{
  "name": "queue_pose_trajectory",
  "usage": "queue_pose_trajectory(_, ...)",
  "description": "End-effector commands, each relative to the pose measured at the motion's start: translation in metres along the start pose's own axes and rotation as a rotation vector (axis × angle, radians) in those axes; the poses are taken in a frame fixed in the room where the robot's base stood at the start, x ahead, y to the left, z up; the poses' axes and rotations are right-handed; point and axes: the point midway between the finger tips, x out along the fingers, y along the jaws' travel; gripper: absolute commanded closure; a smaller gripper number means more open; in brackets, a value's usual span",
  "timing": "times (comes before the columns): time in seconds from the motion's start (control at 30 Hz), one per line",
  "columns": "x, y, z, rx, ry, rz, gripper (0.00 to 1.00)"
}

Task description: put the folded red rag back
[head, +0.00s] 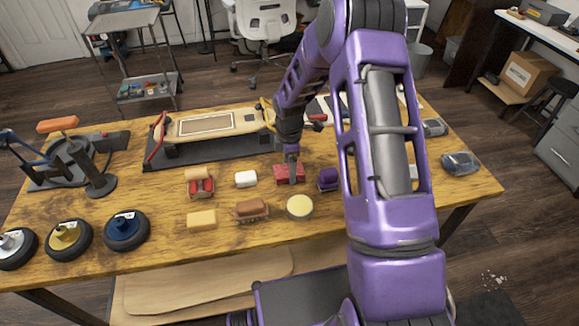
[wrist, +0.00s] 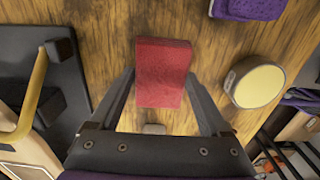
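The folded red rag (head: 283,176) is a flat block at the middle of the wooden table, low over or on its surface. I cannot tell which. In the wrist view the rag (wrist: 163,72) lies between the fingers of my gripper (wrist: 161,78), and both fingers press close against its sides. In the head view my gripper (head: 291,158) points down onto the rag, and its fingertips are partly hidden. A folded purple rag (head: 328,178) lies just to the right, and it also shows in the wrist view (wrist: 250,8).
A round yellow tin (head: 300,206), a brown brush (head: 251,209), a yellow block (head: 202,219) and a white block (head: 246,179) lie close by. A red-and-tan item (head: 200,183) stands further left. The skateboard deck (head: 212,123) rests on a dark mat behind. Wheels line the front left.

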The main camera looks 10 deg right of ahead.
Motion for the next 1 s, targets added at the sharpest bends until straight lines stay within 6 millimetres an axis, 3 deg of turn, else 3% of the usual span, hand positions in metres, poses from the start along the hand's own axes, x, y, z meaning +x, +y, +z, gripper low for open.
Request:
queue_pose_trajectory(0.03, 0.000, 0.000, 0.000, 0.000, 0.000, 0.000, 0.11)
queue_pose_trajectory(0.1, 0.000, 0.000, 0.000, 0.000, 0.000, 0.000, 0.00)
queue_pose_trajectory(0.47, -0.009, 0.001, 0.000, 0.000, 0.000, 0.002, 0.00)
queue_pose_trajectory(1.0, -0.111, 0.001, 0.000, 0.001, 0.000, 0.002, 0.00)
